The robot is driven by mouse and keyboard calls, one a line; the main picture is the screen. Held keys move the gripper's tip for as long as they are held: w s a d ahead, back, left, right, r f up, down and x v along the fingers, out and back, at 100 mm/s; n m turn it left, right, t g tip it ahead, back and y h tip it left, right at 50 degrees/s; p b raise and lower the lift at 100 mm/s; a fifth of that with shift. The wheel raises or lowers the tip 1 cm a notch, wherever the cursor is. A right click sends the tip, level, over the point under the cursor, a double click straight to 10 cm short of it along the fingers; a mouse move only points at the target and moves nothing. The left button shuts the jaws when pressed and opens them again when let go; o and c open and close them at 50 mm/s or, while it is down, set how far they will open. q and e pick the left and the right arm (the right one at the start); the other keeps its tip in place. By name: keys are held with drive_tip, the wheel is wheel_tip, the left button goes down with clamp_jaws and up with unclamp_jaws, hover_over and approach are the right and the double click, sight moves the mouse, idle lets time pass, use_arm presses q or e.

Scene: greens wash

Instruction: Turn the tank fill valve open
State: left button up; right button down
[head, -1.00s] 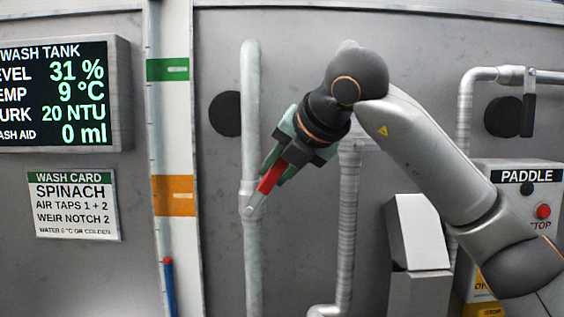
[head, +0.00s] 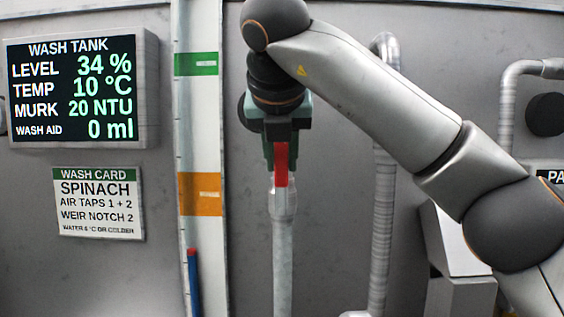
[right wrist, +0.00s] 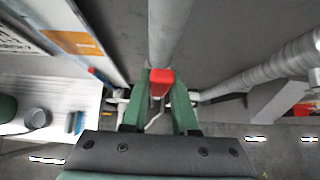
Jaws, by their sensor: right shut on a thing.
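The fill valve's red lever (head: 281,165) is on the vertical grey pipe (head: 283,265) in the middle of the head view. The lever now stands upright, in line with the pipe, above the valve body (head: 284,205). My right gripper (head: 280,150) is shut on the red lever from above. In the right wrist view the lever's red end (right wrist: 160,78) sits between the green fingers of my right gripper (right wrist: 160,100). My left gripper is not in view. The wash tank display (head: 75,90) reads level 34 % and temperature 10 °C.
A level gauge strip (head: 200,130) with green and orange bands and a blue rod (head: 193,285) stands left of the pipe. A wash card (head: 98,203) hangs below the display. A ribbed pipe (head: 380,230) and a grey box (head: 455,245) are to the right.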

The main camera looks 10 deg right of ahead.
drive_tip(key=shift+f, duration=0.1)
idle(0.3)
drive_tip(key=c, duration=0.7)
unclamp_jaws()
drive_tip(key=v, duration=1.2)
drive_tip(key=shift+s+a, duration=0.15)
drive_tip(key=shift+a, duration=0.05)
